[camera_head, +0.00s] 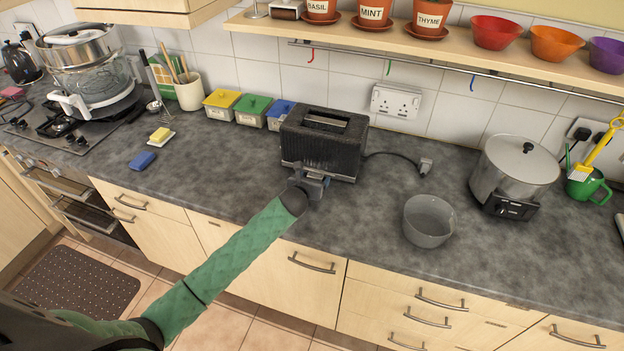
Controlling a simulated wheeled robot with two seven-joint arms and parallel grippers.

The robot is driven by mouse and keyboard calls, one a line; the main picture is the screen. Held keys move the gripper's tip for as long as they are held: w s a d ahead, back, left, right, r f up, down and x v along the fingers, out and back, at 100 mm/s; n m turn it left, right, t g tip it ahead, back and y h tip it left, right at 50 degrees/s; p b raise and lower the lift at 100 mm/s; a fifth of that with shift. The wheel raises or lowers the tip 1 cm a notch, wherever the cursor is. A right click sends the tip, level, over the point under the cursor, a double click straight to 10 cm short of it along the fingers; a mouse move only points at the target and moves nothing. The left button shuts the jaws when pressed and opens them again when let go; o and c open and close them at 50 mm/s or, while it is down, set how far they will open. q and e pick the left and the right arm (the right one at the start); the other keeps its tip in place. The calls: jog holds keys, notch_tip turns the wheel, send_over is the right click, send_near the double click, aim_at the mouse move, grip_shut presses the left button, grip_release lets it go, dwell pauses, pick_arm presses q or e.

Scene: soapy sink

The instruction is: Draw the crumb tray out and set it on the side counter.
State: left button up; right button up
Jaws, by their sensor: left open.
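A black toaster (323,142) stands upright on the grey worktop, near the middle of the view. My left gripper (312,180) is at the lower front of the toaster, at the end of the green-sleeved arm. It is open, and its fingers are close against the toaster's base; I cannot tell if they touch it. The crumb tray cannot be made out; the gripper covers part of the toaster's lower front. My right gripper is not in view.
A grey bowl (429,222) and a steel cooker (513,170) stand to the right. The toaster's cord ends in a loose plug (425,166). Lidded boxes (252,109) stand left of the toaster. The worktop (215,165) left of the gripper is clear.

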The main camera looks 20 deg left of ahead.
pick_arm(q)
jog(key=c, duration=1.1)
jog(key=shift+o, duration=0.9)
jog(key=shift+c, duration=0.6)
jog(key=shift+s, duration=0.15)
jog(key=shift+s+p, duration=0.3)
jog(key=shift+s, duration=0.2)
jog(key=shift+s+p, duration=0.45)
jog(key=shift+s, duration=0.55)
jog(key=shift+s+a+p, duration=0.1)
jog(key=shift+s+p, duration=0.35)
jog(key=shift+s, duration=0.8)
jog(key=shift+s, duration=0.55)
jog(key=shift+s, duration=1.05)
